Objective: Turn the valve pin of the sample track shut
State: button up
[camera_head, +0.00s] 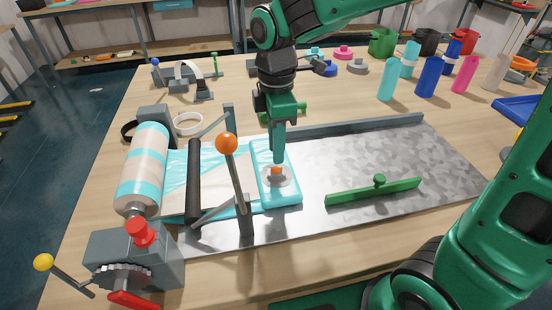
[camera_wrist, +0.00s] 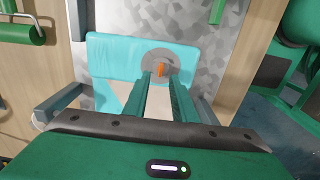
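The sample track (camera_head: 288,188) is a turquoise and cream inflatable strip lying flat on the grey metal plate. Its turquoise end also shows in the wrist view (camera_wrist: 112,58). On that end sits a round grey valve disc (camera_wrist: 184,58) with a small orange valve pin (camera_wrist: 161,69) at its middle. The pin also shows in the head view (camera_head: 277,170). My gripper (camera_head: 277,160) points down just over the pin. In the wrist view my gripper's fingertips (camera_wrist: 161,77) stand apart, one each side of the pin, with slim gaps. Contact with the pin is not visible.
An orange-knobbed lever (camera_head: 227,144) and a black roller (camera_head: 193,180) stand left of my gripper. A crank stand with a red knob (camera_head: 140,231) is at front left. A green bar (camera_head: 374,191) lies right. Coloured cups and bottles (camera_head: 429,76) stand at back right.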

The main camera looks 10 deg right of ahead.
aim_at(276, 170)
jog(key=shift+f, duration=2.35)
grip_shut()
